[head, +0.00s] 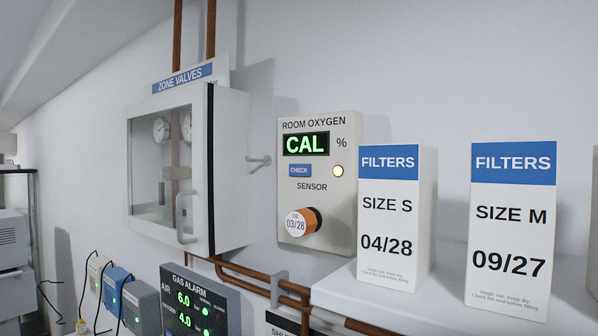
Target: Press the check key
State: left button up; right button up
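The check key (300,170) is a small blue key labelled CHECK on the cream room oxygen panel (343,205) on the wall. Above it the panel's display (306,144) reads CAL in green, with a % sign beside it. A round amber light (338,171) glows right of the key. Below, an orange and black sensor (312,219) carries a round white tag (297,223) reading O2 03/28. Neither of my grippers is in the head view. Nothing covers the key.
Filter boxes size S (388,215) and size M (512,225) stand on a white shelf (345,288) right of the panel, the size S box close to its edge. A zone valves cabinet (229,170) juts out at left. A gas alarm (200,305) is below.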

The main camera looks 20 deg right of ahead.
grip_shut()
dwell(1.1)
